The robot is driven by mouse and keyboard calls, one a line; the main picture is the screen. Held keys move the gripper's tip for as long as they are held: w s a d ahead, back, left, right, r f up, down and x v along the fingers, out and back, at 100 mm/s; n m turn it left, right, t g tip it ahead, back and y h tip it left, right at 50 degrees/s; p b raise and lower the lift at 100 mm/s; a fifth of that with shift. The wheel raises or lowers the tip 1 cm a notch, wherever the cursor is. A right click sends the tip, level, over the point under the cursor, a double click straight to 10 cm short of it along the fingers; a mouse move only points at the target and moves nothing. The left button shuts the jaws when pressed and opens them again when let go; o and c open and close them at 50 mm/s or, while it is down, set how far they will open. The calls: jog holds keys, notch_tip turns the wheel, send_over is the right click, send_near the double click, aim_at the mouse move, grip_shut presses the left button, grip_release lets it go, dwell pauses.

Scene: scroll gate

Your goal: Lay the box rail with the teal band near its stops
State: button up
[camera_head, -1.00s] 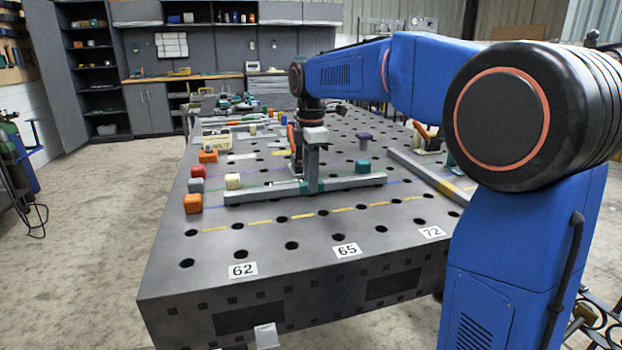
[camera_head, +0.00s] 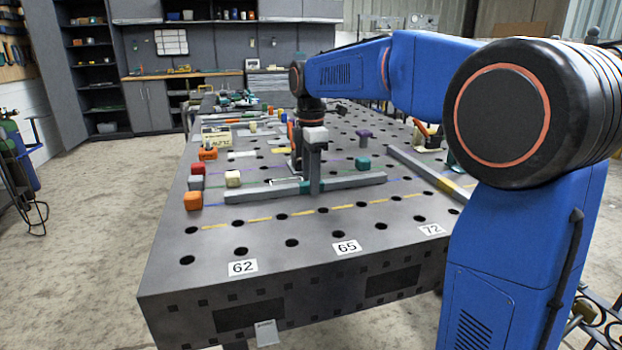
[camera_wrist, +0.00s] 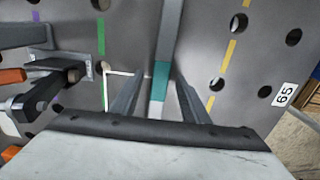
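The grey box rail (camera_head: 260,194) with a teal band (camera_head: 305,187) lies across the perforated table, looking flat on its top. In the wrist view the rail (camera_wrist: 171,30) runs down between my fingers, and its teal band (camera_wrist: 160,80) shows between them. My gripper (camera_head: 315,187) points down over the rail at the band. One finger stands on its near side and hides part of the band. In the wrist view my gripper (camera_wrist: 160,80) has its fingers apart, with a gap beside the rail. I cannot tell which parts are the stops.
Cream (camera_head: 233,179), orange (camera_head: 193,201), red (camera_head: 197,169) and teal (camera_head: 362,163) blocks stand around the rail. A second rail with a yellow band (camera_head: 446,185) lies at right. An orange-handled clamp (camera_wrist: 45,95) is close to my gripper. The table's near strip is clear.

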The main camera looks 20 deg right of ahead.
notch_tip(320, 180, up, 17)
jog(key=shift+r, duration=0.2)
dwell(0.7)
